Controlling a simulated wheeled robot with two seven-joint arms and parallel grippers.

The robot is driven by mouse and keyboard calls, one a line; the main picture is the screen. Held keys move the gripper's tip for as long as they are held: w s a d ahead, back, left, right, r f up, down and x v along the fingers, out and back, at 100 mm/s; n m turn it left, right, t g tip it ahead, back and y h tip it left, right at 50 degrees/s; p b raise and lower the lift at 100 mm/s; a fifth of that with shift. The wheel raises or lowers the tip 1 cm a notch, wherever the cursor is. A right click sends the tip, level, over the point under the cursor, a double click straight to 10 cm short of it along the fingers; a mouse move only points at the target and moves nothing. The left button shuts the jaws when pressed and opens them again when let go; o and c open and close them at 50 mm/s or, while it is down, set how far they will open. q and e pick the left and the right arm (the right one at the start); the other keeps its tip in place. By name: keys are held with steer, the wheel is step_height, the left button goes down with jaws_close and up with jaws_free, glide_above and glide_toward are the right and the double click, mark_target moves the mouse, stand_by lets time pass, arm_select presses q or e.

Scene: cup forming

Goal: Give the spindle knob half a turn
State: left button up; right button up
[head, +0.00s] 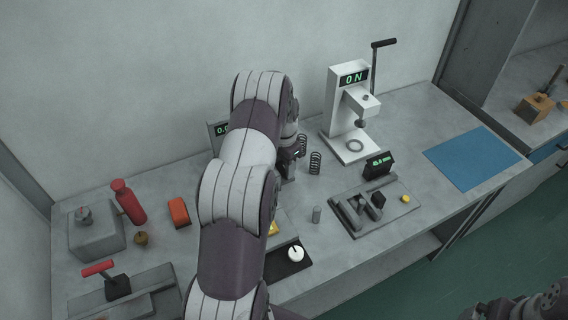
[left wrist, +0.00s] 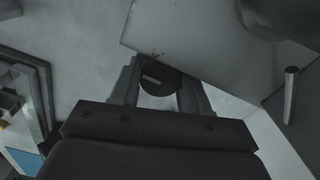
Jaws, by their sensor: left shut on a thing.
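My left gripper (head: 289,160) is at the back of the bench, in front of a device with a lit display (head: 221,128) that my arm mostly covers. In the left wrist view, a dark round knob (left wrist: 160,82) with a short pale line across its face sits between the two fingers. I take it for the spindle knob. The gripper is shut on it, one finger on each side. The pale line lies close to level, tilted slightly down to the right. In the head view the knob is hidden behind my wrist.
Two springs (head: 315,162) stand right beside the gripper. A white press (head: 345,115) reading "0 N" stands further right, with a small gauge display (head: 378,164) in front. The blue mat (head: 472,158) is clear.

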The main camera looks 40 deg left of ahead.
arm_select(q)
steer(key=shift+w+r+n, duration=0.1)
steer(key=shift+n, duration=0.2)
steer(key=o, duration=1)
step_height(320, 180, up, 9)
steer(key=shift+f+b, duration=0.1)
steer(key=shift+b, duration=0.25)
step_height(320, 180, up, 4)
steer(key=shift+f+p, duration=0.1)
steer(key=shift+p, duration=1.05)
